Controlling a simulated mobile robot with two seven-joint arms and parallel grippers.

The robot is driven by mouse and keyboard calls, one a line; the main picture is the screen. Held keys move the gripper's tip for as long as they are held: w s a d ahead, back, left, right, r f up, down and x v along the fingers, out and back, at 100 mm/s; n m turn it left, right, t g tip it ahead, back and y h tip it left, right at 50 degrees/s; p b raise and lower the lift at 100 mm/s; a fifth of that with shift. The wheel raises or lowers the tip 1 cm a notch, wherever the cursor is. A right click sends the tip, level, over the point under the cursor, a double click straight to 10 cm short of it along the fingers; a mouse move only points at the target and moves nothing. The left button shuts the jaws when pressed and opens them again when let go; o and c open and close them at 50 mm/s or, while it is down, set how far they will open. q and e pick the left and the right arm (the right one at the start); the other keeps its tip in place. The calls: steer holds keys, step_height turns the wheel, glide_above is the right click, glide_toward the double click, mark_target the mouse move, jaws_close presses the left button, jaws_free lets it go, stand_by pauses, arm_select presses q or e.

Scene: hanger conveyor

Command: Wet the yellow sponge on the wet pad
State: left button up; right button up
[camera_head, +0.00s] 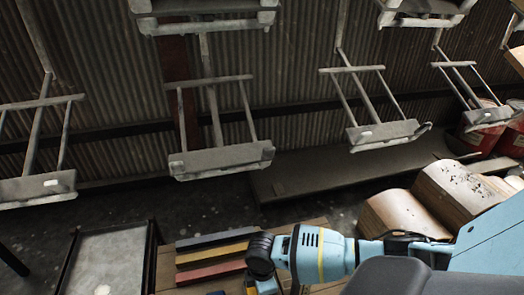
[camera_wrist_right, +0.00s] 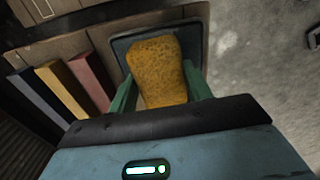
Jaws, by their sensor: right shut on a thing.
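My right gripper (camera_wrist_right: 158,98) is shut on the yellow sponge (camera_wrist_right: 157,66), with a green finger on each side of it. A dark square pad or tray (camera_wrist_right: 195,38) shows under and beyond the sponge in the wrist view. I cannot tell whether the sponge touches it. In the head view my right arm comes in from the right, and its gripper (camera_head: 264,287) points down at the bottom edge, mostly cut off. The sponge and pad are not clearly visible there. My left gripper is not in view.
Blue, yellow and red bars (camera_head: 212,254) lie side by side on a wooden surface (camera_head: 166,262), left of my right gripper. A dark-framed tray (camera_head: 152,245) stands further left. Grey hangers (camera_head: 222,160) hang behind. Cardboard boxes (camera_head: 398,217) and red containers (camera_head: 484,138) are at the right.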

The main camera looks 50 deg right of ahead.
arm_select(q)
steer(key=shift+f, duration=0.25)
arm_select(e)
steer(key=shift+f, duration=0.55)
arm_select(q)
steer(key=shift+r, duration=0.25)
arm_select(e)
steer(key=shift+f, duration=0.1)
stand_by(1.8)
